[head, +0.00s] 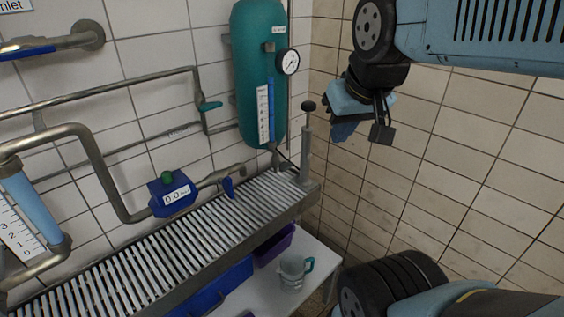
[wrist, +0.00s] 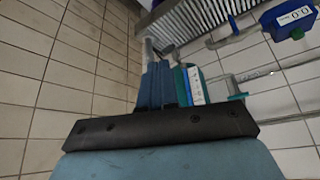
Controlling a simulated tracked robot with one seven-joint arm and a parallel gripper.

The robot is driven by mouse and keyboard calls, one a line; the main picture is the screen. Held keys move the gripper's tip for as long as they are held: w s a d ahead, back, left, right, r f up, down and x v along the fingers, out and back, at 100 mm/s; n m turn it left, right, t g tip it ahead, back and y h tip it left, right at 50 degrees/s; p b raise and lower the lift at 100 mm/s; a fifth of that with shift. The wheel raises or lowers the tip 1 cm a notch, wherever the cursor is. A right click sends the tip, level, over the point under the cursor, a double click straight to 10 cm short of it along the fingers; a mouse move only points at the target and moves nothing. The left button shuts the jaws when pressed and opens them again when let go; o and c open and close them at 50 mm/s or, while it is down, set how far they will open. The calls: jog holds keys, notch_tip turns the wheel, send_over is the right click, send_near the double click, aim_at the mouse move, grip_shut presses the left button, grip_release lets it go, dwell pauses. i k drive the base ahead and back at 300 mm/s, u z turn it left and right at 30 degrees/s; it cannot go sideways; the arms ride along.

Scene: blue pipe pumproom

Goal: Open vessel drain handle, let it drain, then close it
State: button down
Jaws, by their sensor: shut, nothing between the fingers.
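The green vessel (head: 258,65) is upright on the tiled wall, with a round gauge (head: 288,62) and a blue level strip with a white scale (head: 264,112). There the vessel's label (wrist: 196,85) shows partly behind the fingers, and the blue lever cannot be made out.
A blue meter (head: 172,194) reading 0.0 sits left of the lever. A grey post with a black knob (head: 306,140) stands between gripper and vessel. The slatted rack (head: 150,245) runs below; a clear jug (head: 292,270) is beneath.

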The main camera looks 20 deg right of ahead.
aim_at(284, 167)
jog(key=u, duration=0.85)
jog(key=k, duration=1.65)
jog(key=z, duration=0.5)
jog(key=i, duration=1)
